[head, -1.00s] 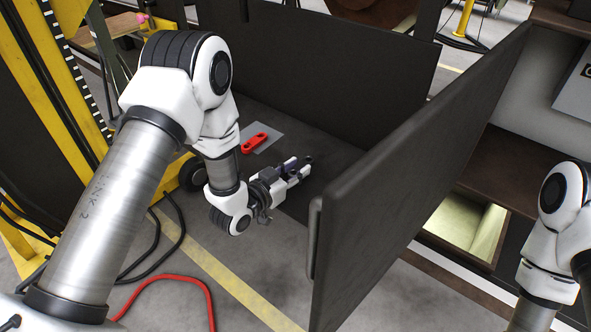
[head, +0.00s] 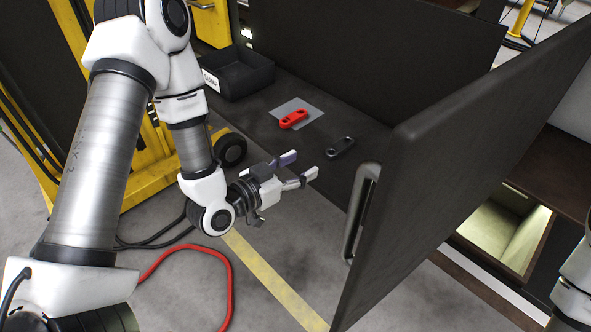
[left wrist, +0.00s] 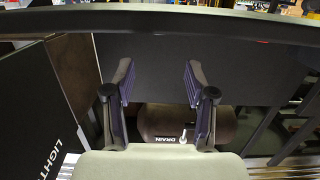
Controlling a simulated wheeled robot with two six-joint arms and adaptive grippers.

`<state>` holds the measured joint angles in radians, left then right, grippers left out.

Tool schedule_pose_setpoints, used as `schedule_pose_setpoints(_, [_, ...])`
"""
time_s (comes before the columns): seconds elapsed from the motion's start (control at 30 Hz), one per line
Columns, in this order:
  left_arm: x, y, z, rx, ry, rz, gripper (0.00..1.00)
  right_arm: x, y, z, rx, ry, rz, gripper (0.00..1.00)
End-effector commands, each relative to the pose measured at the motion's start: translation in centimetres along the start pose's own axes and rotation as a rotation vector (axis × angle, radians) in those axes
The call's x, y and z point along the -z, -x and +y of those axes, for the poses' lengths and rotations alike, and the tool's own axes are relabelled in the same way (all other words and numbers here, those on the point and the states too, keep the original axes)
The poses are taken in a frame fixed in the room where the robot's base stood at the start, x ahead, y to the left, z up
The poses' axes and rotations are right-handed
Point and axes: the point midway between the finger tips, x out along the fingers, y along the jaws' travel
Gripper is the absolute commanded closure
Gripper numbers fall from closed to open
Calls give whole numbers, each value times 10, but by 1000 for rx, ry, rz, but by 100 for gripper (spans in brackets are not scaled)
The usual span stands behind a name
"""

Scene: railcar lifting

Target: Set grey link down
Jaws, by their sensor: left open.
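The dark grey link (head: 340,146) lies flat on the black shelf floor (head: 262,122), right of and nearer than the red link (head: 293,119). The red link rests on a light grey plate (head: 318,112). My left gripper (head: 302,166) is open and empty, at the front edge of the floor, apart from the grey link and to its lower left in the head view. In the left wrist view the two fingers (left wrist: 158,85) stand wide apart with nothing between them; neither link can be made out there. My right gripper is out of view.
A tall black door panel (head: 430,170) with a handle (head: 360,212) stands right of my left gripper. A black bin (head: 240,75) is at the back left. A yellow frame (head: 160,180) with a wheel and a red hose (head: 228,275) are on the left.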

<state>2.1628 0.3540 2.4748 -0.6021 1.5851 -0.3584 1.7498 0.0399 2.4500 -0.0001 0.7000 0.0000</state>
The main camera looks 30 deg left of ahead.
Motion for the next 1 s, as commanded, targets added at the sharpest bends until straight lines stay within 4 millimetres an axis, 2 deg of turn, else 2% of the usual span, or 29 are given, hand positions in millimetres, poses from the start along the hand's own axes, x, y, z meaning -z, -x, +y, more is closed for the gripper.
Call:
schedule_pose_setpoints(0.17, [0,5,0,-1,-1,-1,44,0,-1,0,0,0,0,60])
schedule_pose_setpoints(0.27, [-23,5,4,-4,14,-85,44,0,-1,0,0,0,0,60])
schedule_pose_setpoints(0.37, [-93,17,15,4,65,-339,44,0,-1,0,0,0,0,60])
schedule_pose_setpoints(0.4, [-130,29,20,17,97,-480,44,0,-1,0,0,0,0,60])
schedule_pose_setpoints(0.43, [-158,42,25,33,124,-594,44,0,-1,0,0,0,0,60])
schedule_pose_setpoints(0.47, [-185,58,30,51,151,-709,44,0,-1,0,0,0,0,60])
schedule_pose_setpoints(0.5, [-218,82,36,83,188,-858,44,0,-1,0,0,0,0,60])
schedule_pose_setpoints(0.6, [-275,144,52,178,270,-1172,44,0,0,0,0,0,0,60])
schedule_pose_setpoints(0.63, [-285,160,56,205,290,-1242,44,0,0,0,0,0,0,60])
schedule_pose_setpoints(0.7, [-299,187,63,254,322,-1355,44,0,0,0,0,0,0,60])
schedule_pose_setpoints(0.77, [-304,198,65,277,335,-1399,44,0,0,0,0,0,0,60])
schedule_pose_setpoints(1.0, [-304,199,65,281,339,-1405,44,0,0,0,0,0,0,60])
